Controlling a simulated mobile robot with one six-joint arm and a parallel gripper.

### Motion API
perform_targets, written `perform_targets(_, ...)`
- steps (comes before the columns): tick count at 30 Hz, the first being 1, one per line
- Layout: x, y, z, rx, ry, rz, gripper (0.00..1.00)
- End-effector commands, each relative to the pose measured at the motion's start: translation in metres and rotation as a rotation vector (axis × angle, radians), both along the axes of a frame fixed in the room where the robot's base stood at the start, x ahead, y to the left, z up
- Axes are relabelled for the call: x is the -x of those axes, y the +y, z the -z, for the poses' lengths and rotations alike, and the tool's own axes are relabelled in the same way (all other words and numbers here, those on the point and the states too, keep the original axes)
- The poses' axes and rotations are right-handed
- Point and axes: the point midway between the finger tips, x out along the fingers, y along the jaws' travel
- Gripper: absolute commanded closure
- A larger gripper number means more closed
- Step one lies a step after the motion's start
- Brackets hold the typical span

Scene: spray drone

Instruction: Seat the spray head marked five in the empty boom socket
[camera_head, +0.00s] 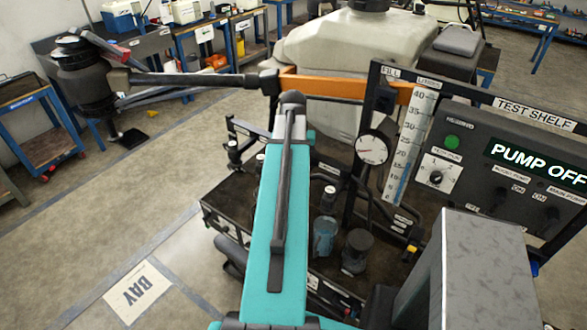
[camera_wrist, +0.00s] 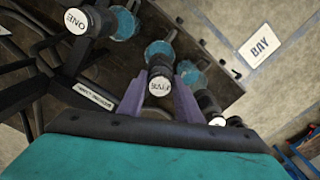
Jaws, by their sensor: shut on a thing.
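The spray head marked FIVE (camera_wrist: 159,86) shows in the wrist view, black with a white labelled cap. It sits between the two purple fingers of my gripper (camera_wrist: 160,98), which are shut on it. A translucent blue cup (camera_wrist: 158,49) appears just beyond it, and I cannot tell if they touch. Another spray head marked ONE (camera_wrist: 82,21) is at the upper left. A further black head with a white cap (camera_wrist: 217,121) is at the right, its mark unreadable. In the head view my teal arm hides my gripper and the held head. I cannot pick out the empty boom socket.
A panel reading PUMP OFF (camera_head: 538,165) stands at the right with a gauge (camera_head: 371,149) and level scale (camera_head: 411,140). The drone's white tank (camera_head: 330,50) is behind. An orange boom arm (camera_head: 325,86) crosses behind my arm. Open floor (camera_head: 190,180) lies left.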

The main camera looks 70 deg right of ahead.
Motion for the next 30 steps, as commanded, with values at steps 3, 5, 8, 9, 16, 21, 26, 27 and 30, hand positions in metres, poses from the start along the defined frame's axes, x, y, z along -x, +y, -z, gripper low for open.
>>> perform_targets(3, 0.000, 0.000, 0.002, 0.000, 0.000, 0.000, 1.00)
perform_targets(5, 0.000, 0.000, 0.003, 0.000, 0.000, 0.000, 1.00)
perform_targets(8, 0.000, 0.000, 0.005, 0.000, 0.000, 0.000, 1.00)
perform_targets(9, 0.000, 0.000, 0.006, 0.000, 0.000, 0.000, 1.00)
perform_targets(16, 0.000, 0.000, 0.010, 0.000, 0.000, 0.000, 1.00)
perform_targets(21, 0.000, 0.000, 0.012, 0.000, 0.000, 0.000, 1.00)
perform_targets(26, 0.000, 0.000, 0.015, 0.000, 0.000, 0.000, 1.00)
perform_targets(27, 0.000, 0.000, 0.016, 0.000, 0.000, 0.000, 1.00)
perform_targets(30, 0.000, 0.000, 0.016, 0.000, 0.000, 0.000, 0.58)
